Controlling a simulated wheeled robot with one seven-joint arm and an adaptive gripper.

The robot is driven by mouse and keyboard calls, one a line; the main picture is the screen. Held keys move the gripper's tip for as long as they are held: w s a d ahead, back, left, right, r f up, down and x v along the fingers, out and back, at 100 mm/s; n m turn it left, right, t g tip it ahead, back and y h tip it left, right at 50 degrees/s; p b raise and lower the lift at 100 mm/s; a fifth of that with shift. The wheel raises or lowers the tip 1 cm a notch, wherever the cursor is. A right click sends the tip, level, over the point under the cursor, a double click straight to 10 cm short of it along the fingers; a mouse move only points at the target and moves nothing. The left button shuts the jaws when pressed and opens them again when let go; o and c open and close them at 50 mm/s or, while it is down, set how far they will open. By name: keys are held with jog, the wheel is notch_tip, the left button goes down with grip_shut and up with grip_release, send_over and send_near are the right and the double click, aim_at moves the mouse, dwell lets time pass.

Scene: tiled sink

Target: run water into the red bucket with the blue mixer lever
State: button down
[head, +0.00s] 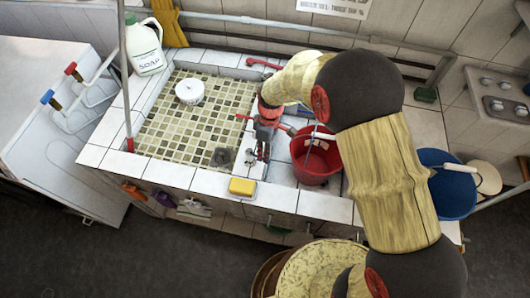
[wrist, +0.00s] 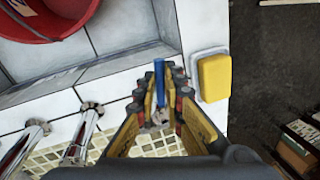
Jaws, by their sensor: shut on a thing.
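The red bucket (head: 316,165) stands upright in a basin to the right of the tiled one. Part of it also shows at the top left of the wrist view (wrist: 45,22). The blue mixer lever (wrist: 159,80) lies between the fingertips of my gripper (wrist: 160,101), which is shut on it. In the head view my gripper (head: 262,148) is low over the counter, just left of the bucket, and hides much of the mixer. I cannot tell whether water is running into the bucket.
A yellow sponge (head: 242,187) lies on the front ledge close to my gripper. Chrome taps (wrist: 80,137) stand beside my fingers. The tiled basin (head: 190,130) holds a white round item (head: 189,92). A soap jug (head: 146,50) stands behind; a blue bucket (head: 447,190) is at the right.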

jog(key=c, duration=1.9)
grip_release()
jog(key=r, duration=0.4)
jog(key=w+r, duration=0.1)
jog(key=r, duration=0.2)
jog(key=w+r, duration=0.1)
jog(key=r, duration=0.3)
jog(key=shift+w+d+r, duration=0.1)
jog(key=shift+d+r, duration=0.25)
jog(key=shift+d, duration=0.05)
